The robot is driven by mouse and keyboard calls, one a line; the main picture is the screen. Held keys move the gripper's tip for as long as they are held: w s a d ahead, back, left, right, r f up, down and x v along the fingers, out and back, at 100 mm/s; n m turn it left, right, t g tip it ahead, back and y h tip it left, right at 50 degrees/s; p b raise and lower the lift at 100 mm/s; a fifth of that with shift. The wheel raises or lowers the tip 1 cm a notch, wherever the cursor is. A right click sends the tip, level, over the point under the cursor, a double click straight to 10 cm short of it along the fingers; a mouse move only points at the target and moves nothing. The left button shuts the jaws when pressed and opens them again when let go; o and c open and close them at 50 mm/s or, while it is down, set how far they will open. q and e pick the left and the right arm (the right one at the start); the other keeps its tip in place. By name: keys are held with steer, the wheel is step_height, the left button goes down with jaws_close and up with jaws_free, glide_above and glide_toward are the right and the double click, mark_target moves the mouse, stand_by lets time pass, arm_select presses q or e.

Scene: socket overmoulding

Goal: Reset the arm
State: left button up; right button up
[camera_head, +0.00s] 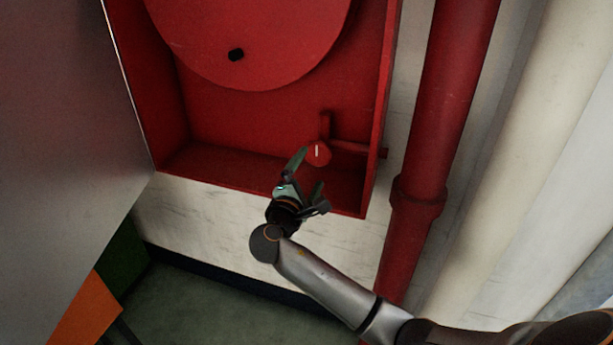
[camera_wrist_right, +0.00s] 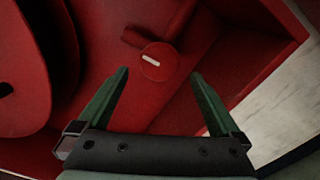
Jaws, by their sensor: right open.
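My right gripper (camera_head: 309,174) is at the lower opening of a red wall cabinet (camera_head: 255,191), with its arm coming in from the lower right. Its green fingers are spread apart with nothing between them. It also shows in the right wrist view (camera_wrist_right: 160,86). A round red valve knob (camera_head: 317,153) with a white mark sits just beyond the fingertips, joined to a red pipe. In the right wrist view the knob (camera_wrist_right: 158,62) lies ahead of the gap between the fingers, apart from them. My left gripper is not in view.
A grey panel (camera_head: 60,130) stands at the left. A thick red pipe (camera_head: 440,110) and pale pipes run along the right. Green floor (camera_head: 220,295) shows below.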

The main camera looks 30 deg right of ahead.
steer(key=shift+v, duration=0.9)
steer(key=shift+f, duration=0.1)
steer(key=s+a+f+g+y+p, duration=0.1)
steer(key=s+a+f+y+p, duration=0.25)
steer(key=f, duration=0.55)
steer(key=s+a+f+y+p, duration=0.1)
steer(key=s+a+f+y, duration=0.25)
steer(key=f+y, duration=0.35)
steer(key=s+a+f+m+y+p, duration=0.2)
steer(key=s+m, duration=0.3)
steer(key=s, duration=0.5)
steer(key=s+a+f+m+g+y+p, duration=0.1)
steer(key=s+a+f+m+y+p, duration=0.1)
steer(key=s, duration=0.8)
step_height(320, 180, down, 3)
steer(key=a+m+y, duration=0.1)
steer(key=a+m, duration=0.2)
steer(key=m, duration=0.1)
steer(key=shift+s+g, duration=0.15)
steer(key=shift+g, duration=0.15)
steer(key=shift+r+y, duration=0.1)
steer(key=shift+y, duration=0.15)
steer(key=shift+c, duration=0.4)
